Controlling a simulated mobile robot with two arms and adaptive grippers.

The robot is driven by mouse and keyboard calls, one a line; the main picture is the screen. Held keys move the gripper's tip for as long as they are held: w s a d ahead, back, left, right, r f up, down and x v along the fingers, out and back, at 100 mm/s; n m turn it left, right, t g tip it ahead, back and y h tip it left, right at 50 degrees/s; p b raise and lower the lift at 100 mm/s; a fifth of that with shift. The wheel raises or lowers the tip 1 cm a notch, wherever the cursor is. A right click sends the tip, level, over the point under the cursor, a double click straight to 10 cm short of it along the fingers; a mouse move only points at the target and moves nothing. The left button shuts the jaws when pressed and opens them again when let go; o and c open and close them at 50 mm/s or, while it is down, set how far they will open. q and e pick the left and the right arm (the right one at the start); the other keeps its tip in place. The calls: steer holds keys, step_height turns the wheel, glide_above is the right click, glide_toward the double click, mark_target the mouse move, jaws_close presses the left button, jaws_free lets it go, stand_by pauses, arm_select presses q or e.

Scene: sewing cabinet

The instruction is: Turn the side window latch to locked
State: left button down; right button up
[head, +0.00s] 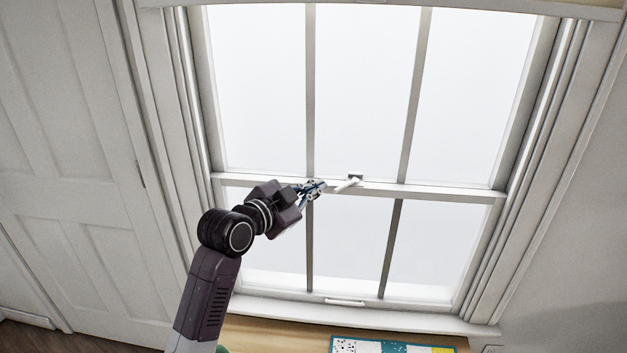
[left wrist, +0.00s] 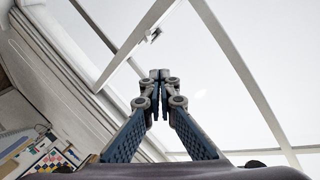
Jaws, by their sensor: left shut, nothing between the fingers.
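The window latch (head: 348,184) is a small white lever on a dark mount, on the middle rail (head: 440,189) of the white sash window. Its lever slants down and left from the mount. In the left wrist view the latch (left wrist: 153,36) shows small on the rail, beyond the fingertips. My left gripper (head: 318,187) is shut and empty, just left of the lever's free end in the head view. Its blue fingers (left wrist: 159,75) meet at the tips in the left wrist view. A small gap shows between gripper and lever; depth is hard to judge. My right gripper is not in view.
Window panes (head: 365,90) lie above and below the rail. A white handle (head: 344,301) sits on the bottom rail. A wooden surface (head: 275,333) below carries a colourful patchwork piece (head: 380,346). A white panelled door (head: 75,150) stands at left.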

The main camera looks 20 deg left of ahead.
arm_select(q)
steer(key=w+d+f+p, duration=0.2)
steer(key=w+f, duration=0.3)
steer(key=w, duration=0.5)
steer(key=shift+f+h+p, duration=0.15)
steer(key=shift+h+p, duration=0.25)
steer(key=shift+p, duration=0.25)
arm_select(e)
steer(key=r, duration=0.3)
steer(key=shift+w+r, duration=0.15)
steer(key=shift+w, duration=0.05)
arm_select(q)
steer(key=shift+w, duration=0.1)
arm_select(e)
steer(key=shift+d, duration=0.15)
arm_select(q)
steer(key=shift+w+a+f+b, duration=0.15)
steer(key=shift+a+f+b, duration=0.35)
steer(key=shift+b, duration=0.65)
steer(key=shift+r, duration=0.15)
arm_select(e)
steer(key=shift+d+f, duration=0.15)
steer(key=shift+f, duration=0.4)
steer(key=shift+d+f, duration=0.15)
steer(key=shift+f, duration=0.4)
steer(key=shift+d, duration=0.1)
